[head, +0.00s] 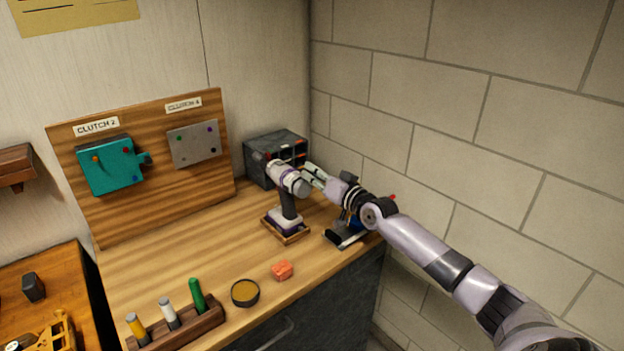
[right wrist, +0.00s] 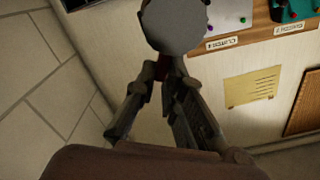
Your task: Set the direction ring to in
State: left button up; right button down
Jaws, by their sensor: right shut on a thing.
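The drill (head: 287,203) stands upright on a small wooden stand at the back right of the workbench. Its head is pale with dark and purple bands; I cannot tell which band is the direction ring or read its setting. My right gripper (head: 308,174) is at the right side of the drill's head, with its fingers shut on it. In the right wrist view the fingers of my right gripper (right wrist: 160,68) come together just below the drill's round grey end (right wrist: 176,25). The exact contact is partly hidden. My left gripper is not in view.
A dark drawer box (head: 262,158) stands behind the drill, close to the block wall. A board (head: 75,200) with clutch panels is at the back left. The bench middle is clear.

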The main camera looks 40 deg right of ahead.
jog(key=shift+d, duration=0.1)
dwell(0.4)
jog(key=c, duration=1.7)
grip_release()
jog(key=shift+s+f, duration=0.1)
jog(key=shift+s+d, duration=0.15)
jog(key=shift+s, duration=1.8)
jog(key=shift+s+d, duration=0.15)
jog(key=shift+s, duration=1.85)
jog(key=shift+s+d, duration=0.15)
jog(key=shift+s, duration=1.8)
